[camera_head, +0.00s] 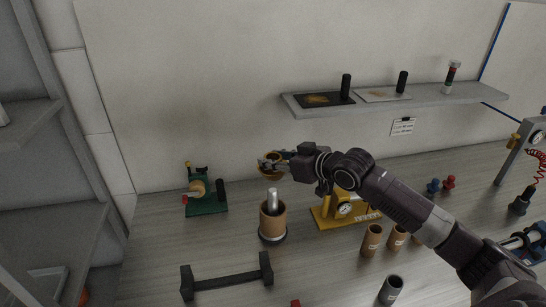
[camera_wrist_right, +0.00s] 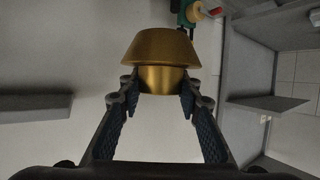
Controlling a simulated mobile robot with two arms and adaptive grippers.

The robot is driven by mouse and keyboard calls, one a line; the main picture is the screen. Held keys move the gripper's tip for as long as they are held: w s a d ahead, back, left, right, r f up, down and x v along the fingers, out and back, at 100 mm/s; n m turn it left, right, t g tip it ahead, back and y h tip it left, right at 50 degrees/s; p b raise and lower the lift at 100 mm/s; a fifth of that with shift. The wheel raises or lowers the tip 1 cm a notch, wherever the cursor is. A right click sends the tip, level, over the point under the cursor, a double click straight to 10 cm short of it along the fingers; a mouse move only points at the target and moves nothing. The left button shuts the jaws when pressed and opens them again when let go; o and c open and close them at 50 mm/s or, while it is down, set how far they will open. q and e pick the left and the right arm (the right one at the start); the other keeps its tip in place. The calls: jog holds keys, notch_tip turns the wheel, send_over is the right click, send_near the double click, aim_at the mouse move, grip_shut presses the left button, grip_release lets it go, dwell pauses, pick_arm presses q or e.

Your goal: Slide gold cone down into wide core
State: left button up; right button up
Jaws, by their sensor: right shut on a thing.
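The gold cone (camera_wrist_right: 162,50) is held between the fingertips of my right gripper (camera_wrist_right: 160,82) in the right wrist view, its wider flange beyond the fingers. In the head view the gold cone (camera_head: 270,171) is small and partly covered by the right gripper (camera_head: 276,163). The wide core (camera_head: 273,222) is a brown tube standing upright on a dark round base, with a silver post (camera_head: 272,198) rising from its middle. The cone is above the tube and apart from it. My left gripper is not in view.
A green device (camera_head: 206,205) stands left of the tube, and a yellow gauge press (camera_head: 335,213) right of it. A dark bar stand (camera_head: 228,280) is in front. Narrower brown tubes (camera_head: 371,240) and a grey tube (camera_head: 391,290) stand at right. A shelf (camera_head: 430,98) runs along the wall.

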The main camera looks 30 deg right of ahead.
aim_at(276, 200)
notch_tip(276, 200, down, 3)
jog(key=shift+f+b, duration=0.1)
jog(key=shift+b, duration=0.55)
jog(key=shift+f+b, duration=0.3)
jog(key=shift+f, duration=0.7)
jog(key=shift+r, duration=0.1)
jog(key=shift+p, duration=0.85)
dwell(0.4)
jog(key=shift+f+b, duration=2.7)
jog(key=shift+f, duration=2.45)
jog(key=o, duration=1.4)
jog(key=shift+c, duration=0.2)
